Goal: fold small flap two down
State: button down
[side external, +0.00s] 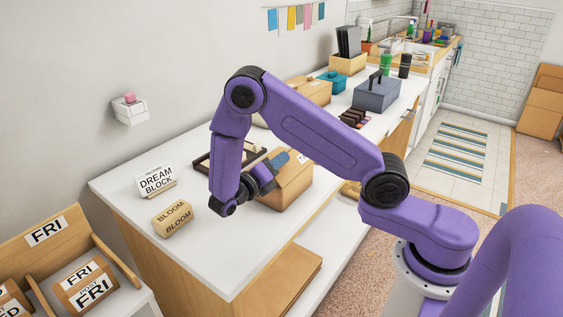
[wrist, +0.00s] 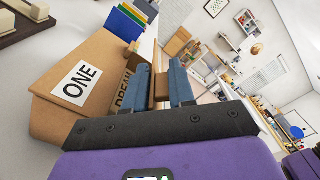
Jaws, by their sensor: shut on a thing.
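A brown cardboard box (side external: 290,188) stands on the white counter, partly hidden behind my arm in the side view. In the wrist view its cardboard (wrist: 50,107) fills the left, with a white label reading ONE (wrist: 77,85). A second label, partly hidden by a finger, seems to read OPEN (wrist: 122,89). My gripper (side external: 277,161) is at the box's upper edge. In the wrist view its two blue fingers (wrist: 161,72) are shut on a narrow cardboard flap (wrist: 161,86). No number shows on that flap, and its exact angle cannot be told.
A dark-framed tray (side external: 205,161) lies behind my arm. A grey toolbox (side external: 376,95) is further back. The counter's front left is clear.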

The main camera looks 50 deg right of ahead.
jog(key=shift+w+f+n, duration=0.3)
jog(key=shift+f+n, duration=0.05)
jog(key=shift+n, duration=0.5)
jog(key=shift+w+f+n, duration=0.3)
jog(key=shift+n, duration=0.55)
jog(key=c, duration=1.3)
grip_release()
jog(key=a, duration=1.7)
jog(key=shift+a, duration=0.2)
jog(key=shift+o, duration=0.3)
